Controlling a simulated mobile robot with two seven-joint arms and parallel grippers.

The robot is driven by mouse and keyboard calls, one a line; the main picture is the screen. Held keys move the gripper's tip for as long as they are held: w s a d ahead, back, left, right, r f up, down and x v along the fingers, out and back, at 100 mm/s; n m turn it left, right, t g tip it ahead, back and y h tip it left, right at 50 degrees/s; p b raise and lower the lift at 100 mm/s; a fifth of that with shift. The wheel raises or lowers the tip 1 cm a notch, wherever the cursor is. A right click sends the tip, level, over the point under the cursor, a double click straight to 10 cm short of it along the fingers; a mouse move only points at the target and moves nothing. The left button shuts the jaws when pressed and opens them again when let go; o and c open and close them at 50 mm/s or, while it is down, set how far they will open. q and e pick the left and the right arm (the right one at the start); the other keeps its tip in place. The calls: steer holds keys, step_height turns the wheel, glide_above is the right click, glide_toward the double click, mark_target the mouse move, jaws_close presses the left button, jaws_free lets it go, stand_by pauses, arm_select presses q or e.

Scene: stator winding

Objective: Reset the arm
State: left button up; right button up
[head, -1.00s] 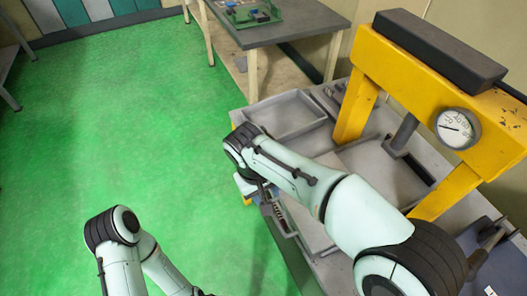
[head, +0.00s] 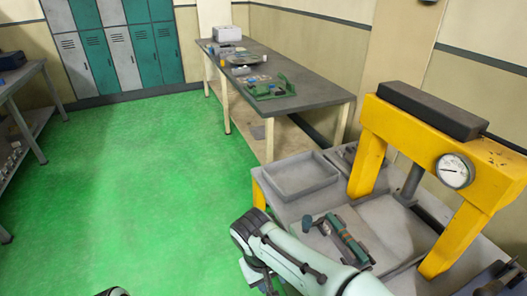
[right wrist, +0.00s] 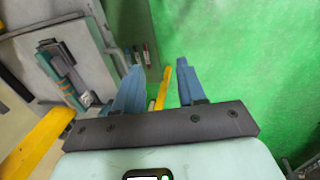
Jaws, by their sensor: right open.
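My right arm (head: 300,262) reaches in from the bottom right of the head view, beside the grey workbench's near left side. Its gripper is not visible there. In the right wrist view, my right gripper (right wrist: 157,70) shows two blue fingers spread apart with nothing between them. Green floor and a yellow bench post lie beyond the fingers. Only a small dark piece of my left arm (head: 112,292) shows at the bottom edge of the head view. My left gripper is out of view.
A teal and dark part (head: 347,241) lies on the workbench, below a grey tray (head: 298,190). A yellow press (head: 367,165) with a gauge stands at right. A long table (head: 318,98) with several items stands behind. Green floor (head: 150,180) at left is clear.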

steer(key=s+d+f+m+g+y+p, duration=0.1)
steer(key=s+d+f, duration=0.1)
steer(key=f, duration=0.9)
steer(key=s+d+f+g+y, duration=0.1)
steer(key=d+f, duration=0.1)
steer(key=f, duration=0.9)
arm_select(q)
steer(key=r+p, duration=0.2)
steer(key=r, duration=0.1)
steer(key=shift+w+a+r, duration=0.15)
steer(key=shift+w+r, duration=0.05)
steer(key=shift+w, duration=0.2)
arm_select(e)
steer(key=s+d+f+m+y, duration=0.1)
steer(key=s+d+f+m, duration=0.2)
steer(key=s+f, duration=0.4)
steer(key=s+d+f+m+y, duration=0.2)
steer(key=s+f, duration=0.6)
steer(key=s, duration=0.4)
steer(key=d+m, duration=0.1)
steer(key=m, duration=0.1)
steer(key=shift+s+d+f+m+y, duration=0.15)
steer(key=shift+s+m+y, duration=0.15)
